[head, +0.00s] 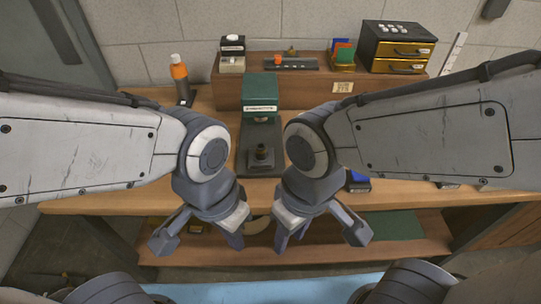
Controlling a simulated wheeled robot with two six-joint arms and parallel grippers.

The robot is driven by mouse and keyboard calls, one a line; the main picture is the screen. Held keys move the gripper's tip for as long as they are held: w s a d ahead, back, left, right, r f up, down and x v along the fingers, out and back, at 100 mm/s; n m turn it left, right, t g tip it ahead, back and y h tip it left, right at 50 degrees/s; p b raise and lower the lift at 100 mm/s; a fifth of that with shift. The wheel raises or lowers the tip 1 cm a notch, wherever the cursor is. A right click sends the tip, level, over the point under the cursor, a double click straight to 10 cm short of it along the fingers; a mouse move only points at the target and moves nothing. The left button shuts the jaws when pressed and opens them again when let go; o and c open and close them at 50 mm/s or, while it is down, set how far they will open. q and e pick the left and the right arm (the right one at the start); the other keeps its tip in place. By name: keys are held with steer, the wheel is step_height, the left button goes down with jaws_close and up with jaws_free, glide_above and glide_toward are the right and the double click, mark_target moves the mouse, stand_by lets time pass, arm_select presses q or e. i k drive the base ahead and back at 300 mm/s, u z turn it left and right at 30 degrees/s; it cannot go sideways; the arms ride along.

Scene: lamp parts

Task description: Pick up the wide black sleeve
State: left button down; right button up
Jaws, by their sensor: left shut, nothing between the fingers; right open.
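No part can be clearly told as the wide black sleeve in the head view. A small dark piece with a brownish top (261,154) sits on the black base of the green-topped machine (259,92), between my two arms; I cannot tell whether it is the sleeve. My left gripper (199,240) is shut and empty, low in front of the bench's front edge. My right gripper (320,236) is open and empty, beside it to the right. Both point down, apart from the dark piece. My arms hide much of the bench top on both sides.
The wooden bench (100,203) has a lower shelf (400,250) with a green mat (395,225). An orange-topped bottle (180,72) stands at the back left. A black and gold drawer cabinet (397,47) stands on the raised shelf. A blue item (358,183) is partly behind my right arm.

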mark_target(260, 147)
steer(key=z, duration=1.7)
steer(key=i, duration=0.95)
steer(key=u, duration=2.8)
